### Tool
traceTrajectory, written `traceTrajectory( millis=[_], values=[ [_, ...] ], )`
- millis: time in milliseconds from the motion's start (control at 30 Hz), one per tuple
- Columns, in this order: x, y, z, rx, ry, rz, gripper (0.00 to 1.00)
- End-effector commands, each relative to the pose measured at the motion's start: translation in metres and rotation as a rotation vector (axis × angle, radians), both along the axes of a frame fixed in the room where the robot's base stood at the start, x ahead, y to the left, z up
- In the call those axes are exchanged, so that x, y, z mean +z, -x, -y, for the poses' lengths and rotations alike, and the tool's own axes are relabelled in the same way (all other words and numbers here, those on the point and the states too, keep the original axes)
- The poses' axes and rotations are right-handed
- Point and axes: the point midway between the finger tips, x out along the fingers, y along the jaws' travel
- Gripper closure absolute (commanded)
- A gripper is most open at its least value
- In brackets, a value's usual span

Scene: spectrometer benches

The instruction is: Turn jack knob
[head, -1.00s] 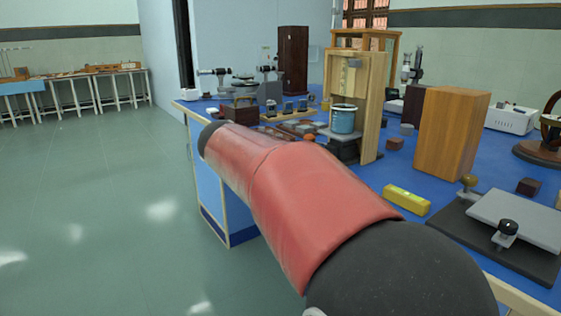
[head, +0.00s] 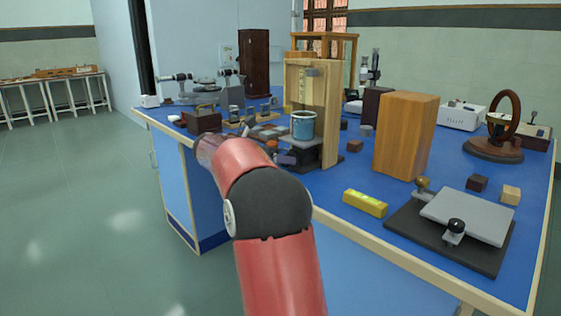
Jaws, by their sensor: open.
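A jack with a grey top plate (head: 300,141) stands at the front of the wooden frame (head: 328,115), and a blue beaker (head: 303,126) sits on it. Its lower left part is close behind my red arm in the picture, and I cannot make out a knob there. Another low device with a grey plate (head: 468,216) on a black base (head: 408,228) lies at the right front of the bench. It has a black knob (head: 456,226) at its front and a brass knob (head: 423,184) at its left corner. My gripper cannot be made out; my arm points away towards the bench's left part.
A yellow bar (head: 365,203) lies near the bench's front edge. A wooden block (head: 405,137) stands right of the frame. Small cubes (head: 477,183) and a ring on a round base (head: 493,149) are at the right. Open floor (head: 80,220) lies to the left.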

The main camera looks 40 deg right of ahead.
Motion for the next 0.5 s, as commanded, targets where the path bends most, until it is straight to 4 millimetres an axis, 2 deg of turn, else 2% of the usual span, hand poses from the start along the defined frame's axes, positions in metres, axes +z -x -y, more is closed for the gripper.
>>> traceTrajectory(
  millis=[100,367,500],
  values=[
    [-0.0025,0.0006,0.0072,0.001,0.000,0.001,0.46],
    [-0.0030,0.0005,0.0082,0.001,-0.001,0.002,0.46],
    [-0.0029,0.0005,0.0081,0.001,0.000,0.001,0.63]
  ],
)
